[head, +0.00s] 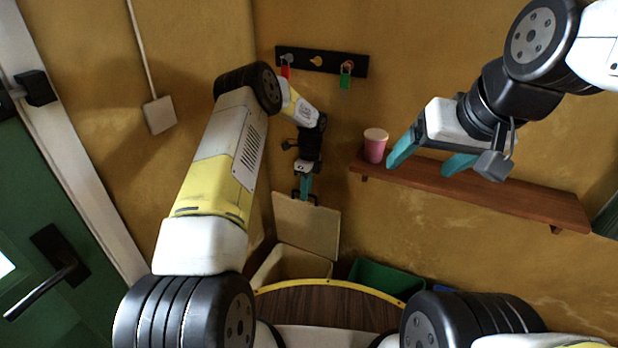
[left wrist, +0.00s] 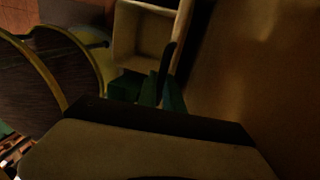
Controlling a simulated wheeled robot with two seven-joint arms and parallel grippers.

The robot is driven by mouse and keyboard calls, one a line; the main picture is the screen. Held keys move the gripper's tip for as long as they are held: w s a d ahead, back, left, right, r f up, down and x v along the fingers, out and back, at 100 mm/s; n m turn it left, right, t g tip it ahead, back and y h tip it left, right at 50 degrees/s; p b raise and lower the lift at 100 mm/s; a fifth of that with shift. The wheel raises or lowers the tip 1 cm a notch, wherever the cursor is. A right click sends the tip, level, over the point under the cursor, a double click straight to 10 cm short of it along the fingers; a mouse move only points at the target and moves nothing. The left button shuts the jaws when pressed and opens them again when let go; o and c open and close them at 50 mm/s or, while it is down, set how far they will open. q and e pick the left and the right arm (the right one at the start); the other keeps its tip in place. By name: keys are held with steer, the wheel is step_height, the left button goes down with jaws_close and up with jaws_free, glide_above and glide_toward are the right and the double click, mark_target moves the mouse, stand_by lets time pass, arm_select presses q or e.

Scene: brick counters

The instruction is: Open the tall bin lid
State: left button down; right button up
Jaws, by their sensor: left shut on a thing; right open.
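The tall bin (head: 291,264) is a beige box low by the corner. Its beige lid (head: 306,226) stands raised, nearly upright, at the back of the bin. My left gripper (head: 303,192) is shut on the dark handle at the lid's upper edge. In the left wrist view the bin's open inside (left wrist: 135,42) shows beyond the teal fingers (left wrist: 160,92), with a dark bar between them that looks like the handle. My right gripper (head: 419,168) is open and empty, high in front of the wall shelf.
A wooden shelf (head: 480,192) with a pink cup (head: 375,147) is on the wall. A green bin (head: 385,279) stands right of the tall bin. A hook rack (head: 322,61) hangs above. A green door (head: 40,215) is at the left.

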arm_select(q)
steer(key=shift+s+d+f, duration=0.1)
steer(key=shift+s+f, duration=0.1)
steer(key=shift+f, duration=0.05)
steer(key=c, duration=1.5)
jaws_free()
steer(key=shift+w+r, duration=0.1)
steer(key=shift+r, duration=0.15)
steer(key=shift+r, duration=0.3)
step_height(320, 180, up, 3)
steer(key=s, duration=0.5)
steer(key=s+d, duration=0.1)
steer(key=s, duration=0.4)
steer(key=s+d+r, duration=0.1)
steer(key=s, duration=0.5)
steer(key=shift+w+r, duration=0.1)
steer(key=shift+r, duration=0.05)
